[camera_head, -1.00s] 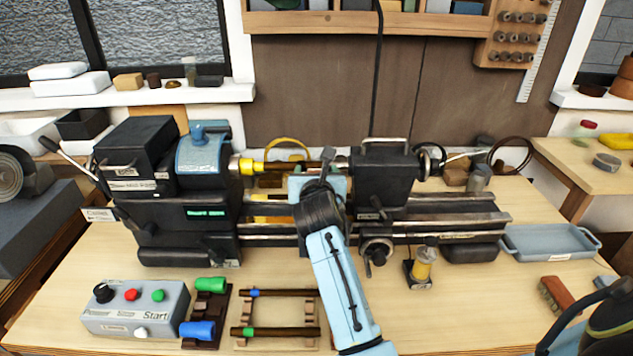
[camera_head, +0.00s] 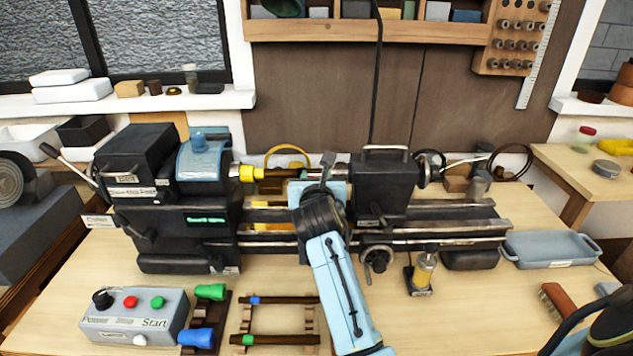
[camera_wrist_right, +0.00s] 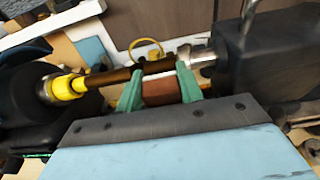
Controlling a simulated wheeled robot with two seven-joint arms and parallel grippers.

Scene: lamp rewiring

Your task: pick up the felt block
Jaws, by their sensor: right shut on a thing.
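My right gripper (camera_wrist_right: 158,82) is shut, its two green fingers on either side of a small reddish-brown block with a pale top edge. I take this to be the felt block (camera_wrist_right: 160,94). It is just below or against the dark brown rod (camera_wrist_right: 122,77) held in the lathe; I cannot tell whether they touch. In the head view my right arm reaches over the lathe bed, and its wrist hides most of the gripper (camera_head: 324,180) and the block. My left gripper is not in view.
The black lathe (camera_head: 195,225) has a yellow collar (camera_head: 247,173) at the left and a tailstock (camera_head: 385,190) at the right. In front are a control box (camera_head: 135,313) and a wooden rack with two rods (camera_head: 285,339). A grey tray (camera_head: 550,248) and a brush (camera_head: 557,304) are at the right.

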